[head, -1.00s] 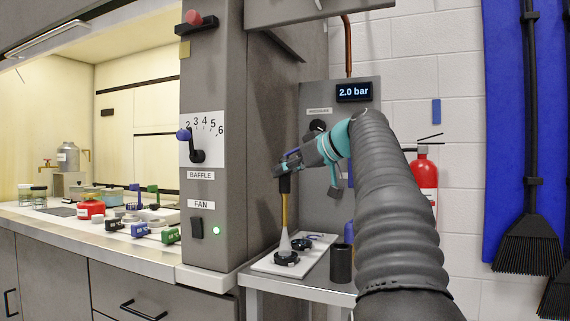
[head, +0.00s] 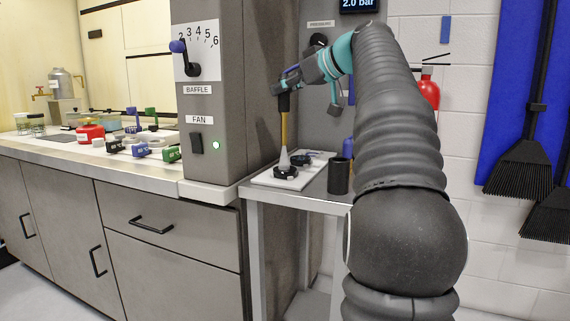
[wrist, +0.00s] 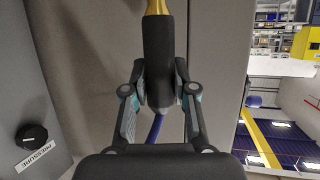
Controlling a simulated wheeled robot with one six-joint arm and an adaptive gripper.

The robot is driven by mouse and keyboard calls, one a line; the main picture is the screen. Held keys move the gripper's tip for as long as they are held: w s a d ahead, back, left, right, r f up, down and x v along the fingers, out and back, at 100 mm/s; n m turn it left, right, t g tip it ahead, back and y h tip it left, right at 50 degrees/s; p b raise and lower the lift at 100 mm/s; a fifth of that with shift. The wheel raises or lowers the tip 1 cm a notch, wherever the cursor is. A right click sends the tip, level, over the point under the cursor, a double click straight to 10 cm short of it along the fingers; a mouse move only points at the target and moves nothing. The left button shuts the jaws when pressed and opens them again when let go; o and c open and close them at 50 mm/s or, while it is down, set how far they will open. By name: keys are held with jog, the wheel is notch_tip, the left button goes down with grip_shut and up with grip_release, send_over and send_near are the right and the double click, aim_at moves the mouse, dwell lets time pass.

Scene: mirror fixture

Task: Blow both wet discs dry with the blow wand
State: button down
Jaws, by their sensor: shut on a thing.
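My gripper (head: 287,82) is shut on the blow wand (head: 284,123), which hangs upright below it. The wand has a dark handle and a brass tube. In the wrist view its dark handle (wrist: 158,45) sits between my two fingers (wrist: 160,100). A pale translucent cone (head: 284,157) spreads from the tube's lower end onto the near disc in its dark holder (head: 286,173). The second dark holder (head: 301,160) is just behind and to the right, partly hidden by the cone. Both are on a white board (head: 262,179). Whether either disc is wet cannot be told.
The board lies on a small metal side table (head: 318,187), with a black cup (head: 339,176) at its right. The grey hood post (head: 212,100) stands close on the left. A pressure knob (head: 319,40) and a display (head: 358,4) reading 2.0 bar are behind.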

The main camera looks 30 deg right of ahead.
jog(key=shift+r+p, duration=0.35)
jog(key=shift+r, duration=2.15)
jog(key=shift+f, duration=0.15)
